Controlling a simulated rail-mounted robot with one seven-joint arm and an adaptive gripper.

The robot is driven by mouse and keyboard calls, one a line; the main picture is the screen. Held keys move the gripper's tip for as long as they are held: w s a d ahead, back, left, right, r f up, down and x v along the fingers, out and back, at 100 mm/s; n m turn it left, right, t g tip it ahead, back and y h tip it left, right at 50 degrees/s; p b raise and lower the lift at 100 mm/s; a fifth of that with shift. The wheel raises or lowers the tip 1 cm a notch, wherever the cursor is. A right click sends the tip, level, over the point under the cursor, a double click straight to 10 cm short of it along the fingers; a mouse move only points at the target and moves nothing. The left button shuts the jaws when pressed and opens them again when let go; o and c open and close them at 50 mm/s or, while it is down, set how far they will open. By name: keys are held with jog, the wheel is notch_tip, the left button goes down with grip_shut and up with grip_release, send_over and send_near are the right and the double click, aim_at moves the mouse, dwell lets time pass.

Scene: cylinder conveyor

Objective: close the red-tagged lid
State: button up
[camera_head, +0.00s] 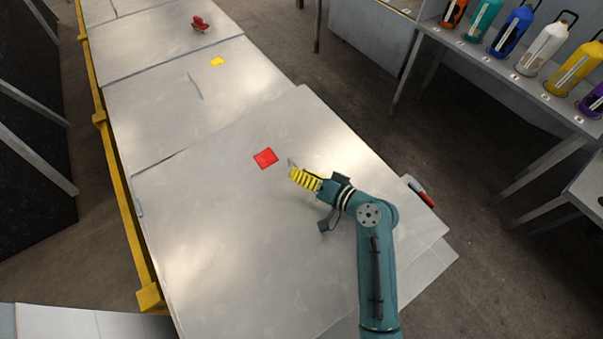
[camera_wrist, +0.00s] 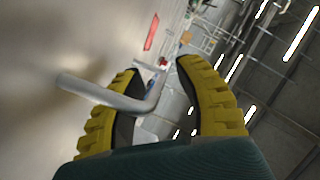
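The red tag (camera_head: 265,158) is a flat red square on a large pale metal lid panel (camera_head: 215,225) in the head view. The tag also shows in the wrist view (camera_wrist: 151,32). I cannot tell how far the lid is tilted. My gripper (camera_head: 294,170), with yellow ribbed fingers, is low over the panel just right of the tag. In the wrist view the fingers (camera_wrist: 158,68) are apart. A grey bent bar handle (camera_wrist: 110,95) on the lid reaches across the left finger into the gap between them. No firm grip on it is visible.
More metal panels run to the back left, with a yellow tag (camera_head: 217,61) and a red object (camera_head: 200,23). A yellow rail (camera_head: 117,175) edges the left side. A red-and-grey handle (camera_head: 420,191) is at the right edge. Several coloured bottles stand on a shelf (camera_head: 440,37).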

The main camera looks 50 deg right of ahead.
grip_shut()
jog(key=f+b, duration=0.4)
jog(key=f, duration=0.1)
jog(key=shift+s+d+f+b, duration=0.1)
jog(key=shift+d+f+b, duration=0.15)
jog(key=shift+d+b, duration=0.15)
jog(key=shift+s+a+f, duration=0.1)
jog(key=shift+f, duration=0.1)
jog(key=c, duration=0.6)
grip_release()
jog(key=shift+f, duration=0.1)
jog(key=o, duration=0.6)
